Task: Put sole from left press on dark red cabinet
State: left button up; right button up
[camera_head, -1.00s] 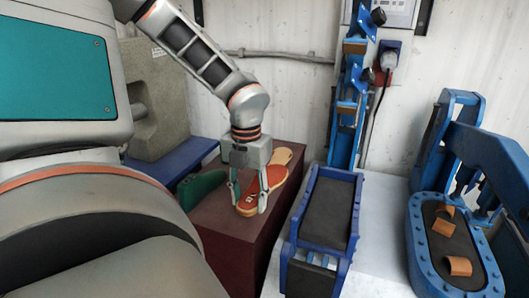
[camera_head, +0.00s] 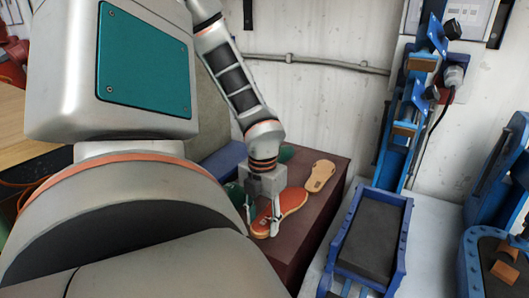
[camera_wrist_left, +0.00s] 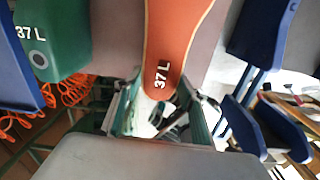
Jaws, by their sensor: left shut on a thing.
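The orange-red sole (camera_head: 288,208) marked 37 L is over the front part of the dark red cabinet's top (camera_head: 325,205). My left gripper (camera_head: 262,228) is shut on its heel end. In the left wrist view the sole (camera_wrist_left: 172,45) runs away from between my two fingers (camera_wrist_left: 160,112). I cannot tell whether it rests on the cabinet or is just above it. A tan sole (camera_head: 320,176) lies on the cabinet just beyond the orange one's toe. The left press (camera_head: 367,240) stands to the right of the cabinet. My right gripper is not in view.
A green block (camera_wrist_left: 62,38) marked 37 L is beside the sole in the left wrist view. Another press (camera_head: 470,262) with tan straps stands at the far right. A white wall (camera_head: 310,100) with a cable closes off the back.

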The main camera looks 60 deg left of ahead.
pick_arm(q)
jog(key=shift+f+b, duration=0.85)
jog(key=shift+f, duration=1)
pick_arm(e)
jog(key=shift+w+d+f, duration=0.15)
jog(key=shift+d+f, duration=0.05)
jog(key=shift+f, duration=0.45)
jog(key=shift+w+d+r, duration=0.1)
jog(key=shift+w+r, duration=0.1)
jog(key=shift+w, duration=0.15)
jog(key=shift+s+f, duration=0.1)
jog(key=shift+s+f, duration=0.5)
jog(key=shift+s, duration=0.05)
pick_arm(q)
jog(key=shift+f+b, duration=0.15)
jog(key=shift+b, duration=0.25)
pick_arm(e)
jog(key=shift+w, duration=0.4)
pick_arm(q)
jog(key=shift+f, duration=0.1)
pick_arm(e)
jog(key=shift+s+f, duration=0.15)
pick_arm(q)
jog(key=shift+f, duration=0.1)
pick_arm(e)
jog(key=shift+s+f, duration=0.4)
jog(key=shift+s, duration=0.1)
